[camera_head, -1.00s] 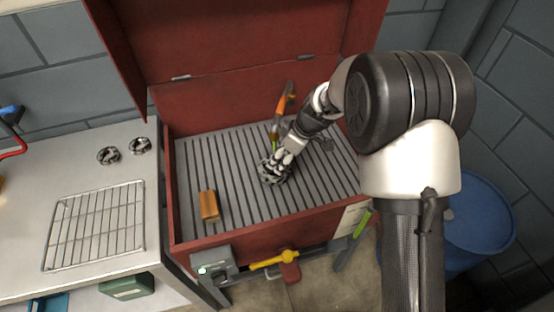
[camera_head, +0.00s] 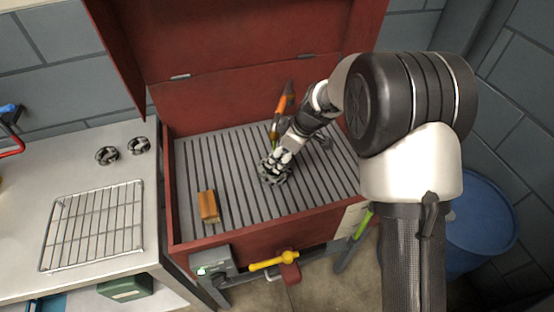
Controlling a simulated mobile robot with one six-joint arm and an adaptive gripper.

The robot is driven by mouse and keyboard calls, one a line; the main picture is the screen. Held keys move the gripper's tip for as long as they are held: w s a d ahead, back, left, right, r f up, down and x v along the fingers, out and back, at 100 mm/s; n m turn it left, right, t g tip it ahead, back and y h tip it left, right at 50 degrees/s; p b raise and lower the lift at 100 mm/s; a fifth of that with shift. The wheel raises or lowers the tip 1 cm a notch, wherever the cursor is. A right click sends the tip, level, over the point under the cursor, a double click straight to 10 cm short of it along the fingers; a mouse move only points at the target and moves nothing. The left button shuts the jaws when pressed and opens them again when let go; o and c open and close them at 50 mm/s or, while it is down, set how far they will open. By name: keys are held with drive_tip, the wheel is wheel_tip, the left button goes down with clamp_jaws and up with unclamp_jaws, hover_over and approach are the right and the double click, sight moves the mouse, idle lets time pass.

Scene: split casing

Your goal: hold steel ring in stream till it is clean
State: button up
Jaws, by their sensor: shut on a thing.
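My gripper (camera_head: 276,168) is shut on a steel ring (camera_head: 272,178), low over the slatted grate of the red wash basin. The ring looks grey; it is small and partly covered by the fingers, so its dirt cannot be told. An orange-and-green nozzle (camera_head: 282,112) stands just behind my gripper, pointing down toward the ring. A stream is too small to make out. The red basin (camera_head: 250,228) has its lid raised at the back.
An orange-brown block (camera_head: 208,206) lies on the grate at front left. Two ring-shaped steel parts (camera_head: 139,145) and a wire rack (camera_head: 93,226) rest on the left bench. A yellow lever (camera_head: 273,260) is on the basin's front. A blue barrel (camera_head: 478,215) stands at right.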

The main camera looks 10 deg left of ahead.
drive_tip(key=shift+d, duration=0.2)
drive_tip(key=shift+a, duration=0.1)
drive_tip(key=shift+w+a, duration=0.15)
drive_tip(key=shift+a, duration=0.35)
drive_tip(key=shift+d+b, duration=0.1)
drive_tip(key=shift+b, duration=0.2)
drive_tip(key=shift+s+d+b, duration=0.2)
drive_tip(key=shift+d+b, duration=0.25)
drive_tip(key=shift+d, duration=0.05)
drive_tip(key=shift+a, duration=0.1)
drive_tip(key=shift+w+a, duration=0.2)
drive_tip(key=shift+a, duration=0.3)
